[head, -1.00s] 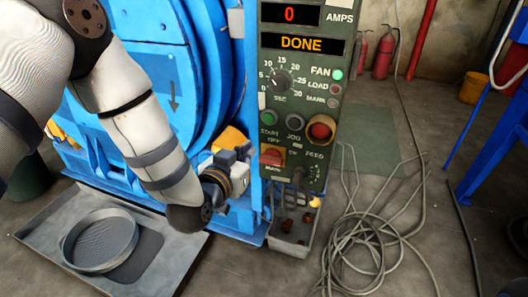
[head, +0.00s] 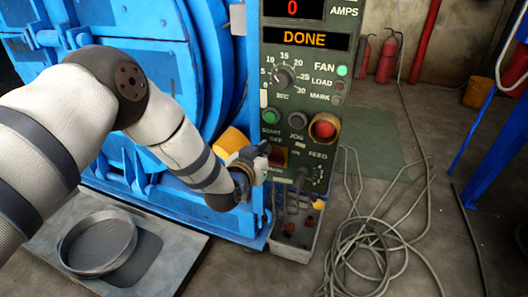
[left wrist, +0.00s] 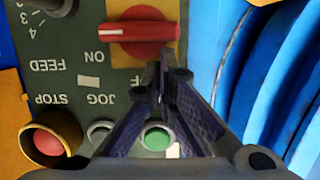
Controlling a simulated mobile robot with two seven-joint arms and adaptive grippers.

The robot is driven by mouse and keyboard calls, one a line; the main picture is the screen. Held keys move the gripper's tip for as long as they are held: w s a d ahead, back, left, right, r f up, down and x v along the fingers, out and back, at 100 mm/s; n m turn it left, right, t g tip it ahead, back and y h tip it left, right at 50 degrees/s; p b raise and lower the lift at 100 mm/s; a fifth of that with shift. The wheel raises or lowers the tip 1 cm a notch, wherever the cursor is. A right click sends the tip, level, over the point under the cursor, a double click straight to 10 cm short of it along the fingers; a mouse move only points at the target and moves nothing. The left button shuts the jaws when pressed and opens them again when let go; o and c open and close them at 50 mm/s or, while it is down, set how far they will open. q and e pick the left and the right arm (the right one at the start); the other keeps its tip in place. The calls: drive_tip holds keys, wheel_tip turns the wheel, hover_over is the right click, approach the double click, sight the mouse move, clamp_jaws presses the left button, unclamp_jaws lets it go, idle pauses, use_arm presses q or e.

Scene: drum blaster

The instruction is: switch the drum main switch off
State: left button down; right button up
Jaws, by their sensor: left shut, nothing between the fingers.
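The main switch shows in the left wrist view as a red rotary handle (left wrist: 135,32) on a yellow plate, seen upside down. The handle lies level, and its white mark is at the left end, on the side of the ON label. The OFF label is mostly hidden behind my fingers. In the head view the switch (head: 279,157) is partly covered by my left gripper (head: 266,158), which is at the left edge of the green control panel (head: 300,120). The gripper is shut and empty, with its fingertips (left wrist: 166,72) close to the handle's right end; I cannot tell whether they touch.
The green start button (left wrist: 155,138) and red stop button (left wrist: 48,140) are near the fingers in the wrist view. The blue drum machine (head: 180,60) stands left of the panel. Loose cables (head: 365,245) lie on the floor at right. A round pan (head: 97,243) sits below.

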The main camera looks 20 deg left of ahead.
use_arm(q)
drive_tip(key=shift+a+f+n+h, duration=0.25)
drive_tip(key=shift+a+n+h, duration=0.2)
drive_tip(key=shift+n, duration=0.65)
use_arm(e)
drive_tip(key=shift+f, duration=0.1)
use_arm(q)
drive_tip(key=shift+a+f+n, duration=0.15)
drive_tip(key=shift+f+n, duration=0.05)
drive_tip(key=shift+n, duration=0.1)
use_arm(e)
drive_tip(key=shift+s+f, duration=0.1)
idle(0.9)
